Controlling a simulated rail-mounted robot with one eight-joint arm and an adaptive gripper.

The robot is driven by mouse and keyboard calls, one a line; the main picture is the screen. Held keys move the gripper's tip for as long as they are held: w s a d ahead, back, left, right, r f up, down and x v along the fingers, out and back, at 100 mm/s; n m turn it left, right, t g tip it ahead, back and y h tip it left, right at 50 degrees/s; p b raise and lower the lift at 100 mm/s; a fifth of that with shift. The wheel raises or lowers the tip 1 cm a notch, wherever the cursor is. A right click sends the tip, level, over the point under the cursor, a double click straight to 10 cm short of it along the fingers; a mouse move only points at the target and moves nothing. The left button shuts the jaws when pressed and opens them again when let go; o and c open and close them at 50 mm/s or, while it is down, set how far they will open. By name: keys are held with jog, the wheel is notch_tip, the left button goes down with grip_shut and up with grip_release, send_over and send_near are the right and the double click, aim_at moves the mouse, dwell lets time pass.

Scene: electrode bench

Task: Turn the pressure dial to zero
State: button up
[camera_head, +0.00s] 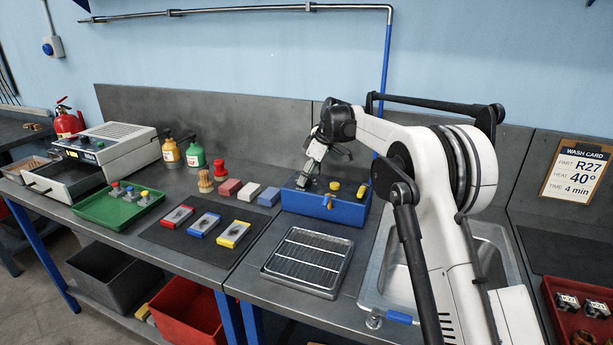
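A blue box (312,202) with a dark top stands on the bench behind the wire rack. A yellow knob (334,187) sits on its top, another yellow part (361,191) is at its right end, and a small yellow part (328,202) is on its front. No marking is readable, so I cannot tell which is the pressure dial or where it points. My gripper (318,172) hangs over the left part of the box, left of the top knob. Its fingers are small and partly overlapping here; I cannot tell their opening or any contact.
A wire rack tray (310,262) lies in front of the box, with a sink (455,262) to the right, partly behind my arm. Coloured blocks (248,191) stand close on the left. A dark mat (160,235) holds cards. A blue pipe (384,90) rises behind.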

jog(key=v, duration=1.2)
jog(key=shift+d, duration=0.1)
jog(key=s+d+r+m+t+h, duration=0.1)
jog(key=s+d+r+m, duration=0.25)
jog(key=s, duration=0.45)
jog(key=s+d+r+m+t, duration=0.1)
jog(key=s+d+r+m, duration=0.15)
jog(key=s+d, duration=0.4)
jog(key=s+d+r+m+t+h, duration=0.1)
jog(key=s+d+r+m, duration=0.15)
jog(key=s, duration=0.75)
jog(key=s+d+f+m+t, duration=0.1)
jog(key=s+f, duration=0.3)
jog(key=s, duration=0.5)
jog(key=s+d+f+m+t+h, duration=0.1)
jog(key=s+d+f+m, duration=0.2)
jog(key=s, duration=0.6)
jog(key=s+d+f+m+t+h, duration=0.1)
jog(key=s+d+f, duration=0.3)
jog(key=s, duration=0.5)
notch_tip(320, 180, down, 3)
jog(key=shift+s+d+r+m, duration=0.15)
jog(key=shift+s+d+m, duration=0.15)
jog(key=shift+m, duration=0.35)
jog(key=shift+c, duration=0.2)
